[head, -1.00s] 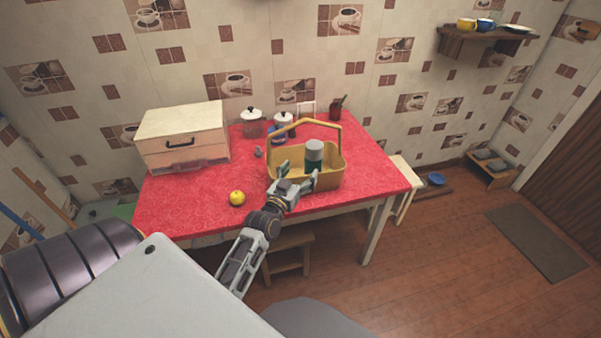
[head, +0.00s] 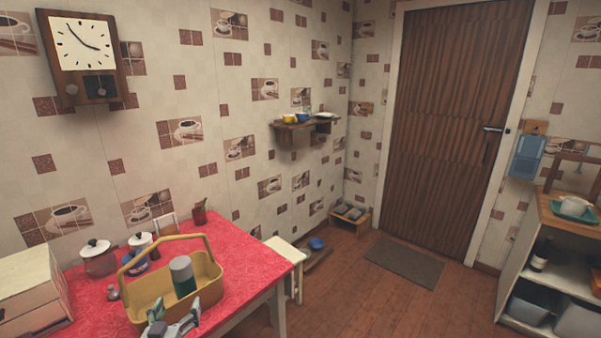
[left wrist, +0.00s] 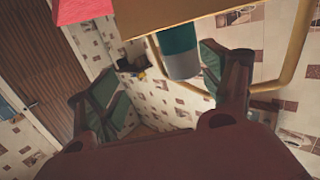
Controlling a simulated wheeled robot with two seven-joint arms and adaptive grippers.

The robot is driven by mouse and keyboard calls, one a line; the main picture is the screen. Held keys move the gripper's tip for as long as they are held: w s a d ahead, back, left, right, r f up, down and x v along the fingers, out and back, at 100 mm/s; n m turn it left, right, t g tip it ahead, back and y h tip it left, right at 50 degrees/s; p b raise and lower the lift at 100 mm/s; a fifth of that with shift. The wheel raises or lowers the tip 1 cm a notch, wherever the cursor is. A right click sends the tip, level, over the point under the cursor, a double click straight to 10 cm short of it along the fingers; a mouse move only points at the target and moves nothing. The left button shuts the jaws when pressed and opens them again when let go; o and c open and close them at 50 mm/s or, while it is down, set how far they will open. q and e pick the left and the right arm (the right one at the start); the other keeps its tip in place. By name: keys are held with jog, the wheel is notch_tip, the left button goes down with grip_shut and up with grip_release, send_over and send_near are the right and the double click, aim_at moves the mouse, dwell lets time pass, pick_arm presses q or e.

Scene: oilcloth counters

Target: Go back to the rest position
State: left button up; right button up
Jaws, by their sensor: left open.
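My left gripper (head: 172,322) is at the bottom of the head view, at the near side of a yellow basket (head: 209,283) with a raised handle. In the left wrist view its two green-padded fingers (left wrist: 150,95) are spread apart with nothing between them. A grey and green cylinder (head: 182,277) stands upright in the basket. It also shows in the left wrist view (left wrist: 180,52), beyond the fingers and apart from them. My right gripper is in no view.
The basket stands on a red-covered table (head: 246,262) with lidded jars (head: 98,262) and a wooden box (head: 28,290). A white stool (head: 284,250) is beside the table. Open floor (head: 345,295) lies between the table and a shelf unit (head: 540,245) at right.

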pick_arm(q)
jog(key=s+d+f+m+g+h, duration=0.2)
jog(key=s+d+f+g+h, duration=0.1)
jog(key=s+d+f+g, duration=0.5)
jog(key=s+d+f+m+g+y, duration=0.1)
jog(key=s+d+g, duration=0.15)
jog(key=s, duration=0.45)
jog(key=s+d+f+g, duration=0.1)
jog(key=s+d+g, duration=0.15)
jog(key=s, duration=0.45)
notch_tip(320, 180, down, 32)
jog(key=s+a+g, duration=0.1)
jog(key=s+a, duration=0.1)
jog(key=a, duration=0.1)
jog(key=s+a+f, duration=0.3)
jog(key=s+f, duration=0.7)
jog(key=s+a+f+g, duration=0.1)
jog(key=s+a+f, duration=0.3)
jog(key=s+f, duration=0.6)
jog(key=shift+s+f+m+y, duration=0.3)
jog(key=shift+s+y, duration=0.1)
jog(key=shift+s, duration=0.1)
